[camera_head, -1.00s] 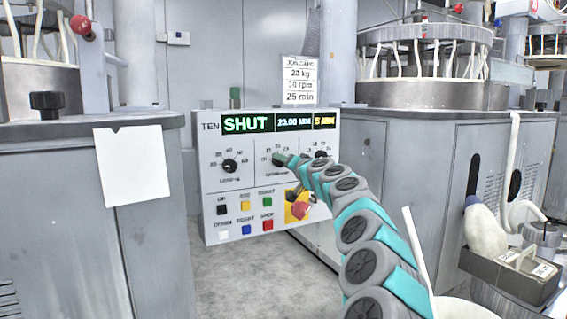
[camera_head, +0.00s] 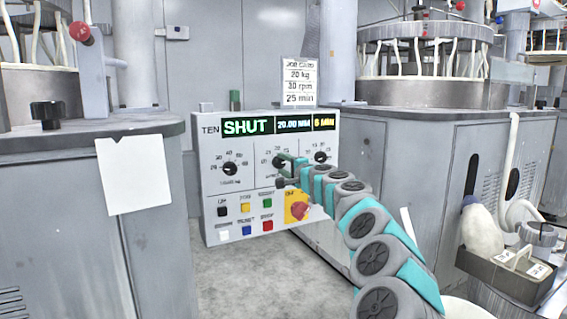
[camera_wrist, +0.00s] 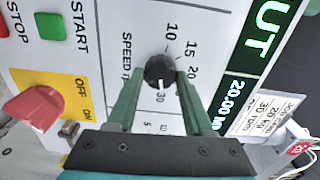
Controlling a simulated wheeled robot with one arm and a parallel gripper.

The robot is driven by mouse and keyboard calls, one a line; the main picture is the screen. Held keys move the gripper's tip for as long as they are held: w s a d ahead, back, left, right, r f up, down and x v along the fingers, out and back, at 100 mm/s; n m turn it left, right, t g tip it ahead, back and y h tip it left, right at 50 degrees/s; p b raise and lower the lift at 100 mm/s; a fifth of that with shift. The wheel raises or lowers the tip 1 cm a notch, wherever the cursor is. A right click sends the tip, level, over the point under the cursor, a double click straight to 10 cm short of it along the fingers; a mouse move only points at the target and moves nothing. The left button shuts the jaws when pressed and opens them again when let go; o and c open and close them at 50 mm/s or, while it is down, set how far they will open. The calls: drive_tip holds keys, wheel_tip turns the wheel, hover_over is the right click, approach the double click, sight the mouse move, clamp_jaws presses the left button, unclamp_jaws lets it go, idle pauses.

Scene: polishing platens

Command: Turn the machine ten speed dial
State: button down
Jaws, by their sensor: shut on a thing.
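The machine ten control panel (camera_head: 212,185) is a pale box whose green display reads SHUT and 20.00 MM. The speed dial (camera_wrist: 158,72) is a round black knob with a white mark, ringed by printed numbers, in the middle of the panel. In the wrist view my gripper (camera_wrist: 160,77) has its two green fingers on either side of the dial and is shut on it. In the head view my gripper (camera_head: 283,162) reaches the panel from the right and partly covers the dial (camera_head: 278,161).
The loading dial (camera_head: 230,169) is to the left and another dial (camera_head: 320,157) to the right. Coloured buttons and a red rotary switch (camera_head: 300,211) on a yellow plate sit below. A job card (camera_head: 299,82) reading 20 kg, 30 rpm, 25 min stands above the panel.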

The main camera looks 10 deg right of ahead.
drive_tip(key=shift+d+m, duration=0.1)
drive_tip(key=shift+m, duration=0.3)
drive_tip(key=shift+c, duration=1.5)
unclamp_jaws()
drive_tip(key=shift+s, duration=0.1)
drive_tip(key=v, duration=0.7)
drive_tip(key=shift+s, duration=0.25)
